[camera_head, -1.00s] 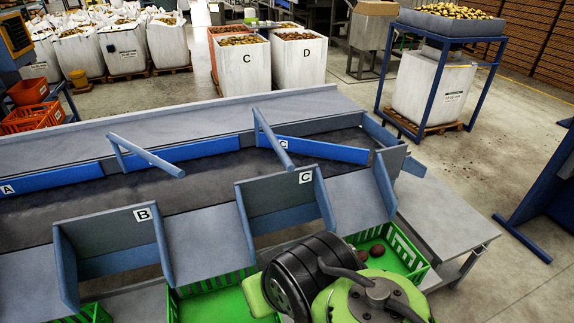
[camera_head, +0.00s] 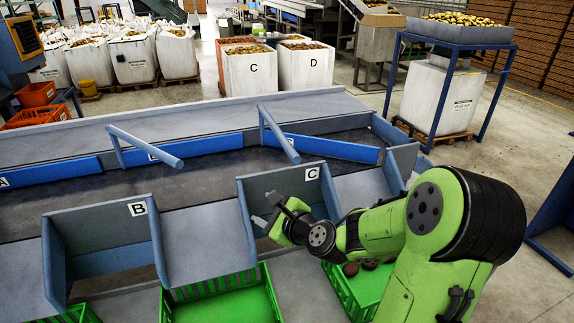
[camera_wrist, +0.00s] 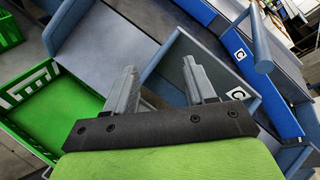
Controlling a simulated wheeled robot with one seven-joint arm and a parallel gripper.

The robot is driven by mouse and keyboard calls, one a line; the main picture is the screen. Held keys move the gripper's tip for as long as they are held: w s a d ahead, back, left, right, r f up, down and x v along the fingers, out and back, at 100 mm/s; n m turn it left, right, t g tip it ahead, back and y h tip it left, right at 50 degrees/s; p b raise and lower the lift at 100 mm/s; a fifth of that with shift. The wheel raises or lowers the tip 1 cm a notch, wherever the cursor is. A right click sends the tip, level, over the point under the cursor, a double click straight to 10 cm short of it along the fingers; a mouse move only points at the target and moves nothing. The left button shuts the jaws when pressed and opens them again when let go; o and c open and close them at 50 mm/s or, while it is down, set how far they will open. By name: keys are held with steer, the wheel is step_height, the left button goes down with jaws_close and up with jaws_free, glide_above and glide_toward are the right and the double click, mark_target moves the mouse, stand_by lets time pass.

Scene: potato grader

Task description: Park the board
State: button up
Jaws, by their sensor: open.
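The blue board C (camera_head: 335,150) slants out from the far side of the grey conveyor belt, its right end nearer me than its left. It also shows at upper right in the wrist view (camera_wrist: 281,101). A grey-blue bar on a post (camera_head: 279,133) stands by its left end and hides part of it. Blue boards A (camera_head: 50,172) and B (camera_head: 200,149) lie along the belt's far edge. My gripper (camera_head: 268,212) is open and empty, in front of chute C (camera_head: 285,188), apart from the boards. Its two fingers are spread in the wrist view (camera_wrist: 160,67).
Chute B (camera_head: 98,230) stands left, walled like chute C. Green crates (camera_head: 222,299) sit below; the right one (camera_head: 345,290) holds dark potatoes. Another bar (camera_head: 145,146) rises over the belt at left. The belt surface (camera_head: 220,170) is clear.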

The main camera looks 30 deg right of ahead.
mark_target(293, 155)
steer(key=s+d+r+m+t+h+b, duration=0.1)
steer(key=s+d+r+m+t+h, duration=0.15)
steer(key=d+m+h, duration=0.65)
steer(key=w+d+m+y, duration=0.1)
steer(key=w+d, duration=0.1)
steer(key=w, duration=0.3)
steer(key=w+d+m+y+b, duration=0.1)
steer(key=w+d, duration=0.1)
steer(key=w, duration=0.3)
steer(key=w+d+m+y, duration=0.1)
steer(key=w+d, duration=0.2)
steer(key=w, duration=0.2)
steer(key=shift+w+r+t, duration=0.1)
steer(key=shift+w+t, duration=0.1)
steer(key=shift+t, duration=0.15)
jaws_close()
